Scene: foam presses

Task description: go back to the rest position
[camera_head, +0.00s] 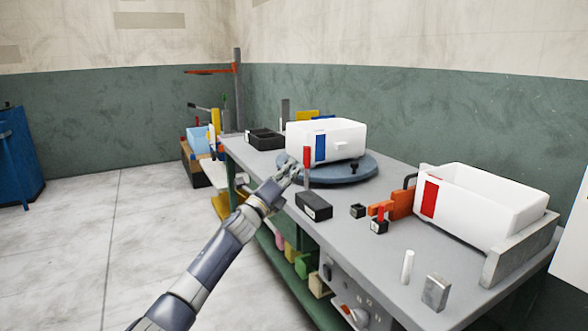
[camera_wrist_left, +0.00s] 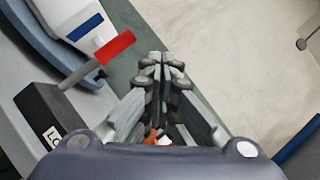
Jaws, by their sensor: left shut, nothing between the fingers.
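My left arm comes in from the lower left in the head view, with its gripper (camera_head: 287,174) at the left edge of the workbench, in front of the blue-grey round turntable (camera_head: 350,173). In the left wrist view the fingers of the left gripper (camera_wrist_left: 160,62) are together with nothing between them. A red-topped upright piece (camera_head: 306,157) stands just right of the gripper, and it also shows in the left wrist view (camera_wrist_left: 115,46). My right gripper is in neither view.
A white box with a blue mark (camera_head: 345,138) sits on the turntable. A black block (camera_head: 314,206) lies near the bench's front edge. A white bin with a red mark (camera_head: 470,204) stands at the right. Open floor (camera_head: 90,230) lies left of the bench.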

